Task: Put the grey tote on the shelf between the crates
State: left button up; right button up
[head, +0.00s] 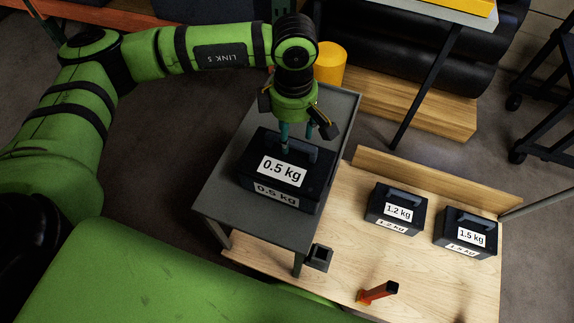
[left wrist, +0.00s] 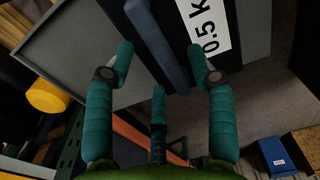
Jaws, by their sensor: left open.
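A dark grey box with a handle on top and "0.5 kg" labels (head: 262,190) stands on a grey side table (head: 232,207). I take it as the tote, though no tote is marked as such. My left gripper (head: 304,138) is above it, pointing down, with its fingers spread near the handle. In the left wrist view, the open fingers (left wrist: 158,75) lie around the handle bar (left wrist: 160,45); whether they touch it, I cannot tell. Two similar dark boxes, "1.2 kg" (head: 380,216) and "1.5 kg" (head: 453,243), stand on a wooden bench. My right gripper is not in view.
The wooden bench top (head: 350,225) has free room left of the 1.2 kg box. A small black block (head: 319,257) and an orange-red tool-like item (head: 378,292) are near its front. A yellow cylinder (head: 330,62) stands behind the side table. Black rolls (head: 430,55) are behind.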

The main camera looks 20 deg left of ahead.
pick_arm(q)
jog(key=shift+f, duration=1.4)
grip_shut()
jog(key=shift+r, duration=0.1)
jog(key=shift+r, duration=0.1)
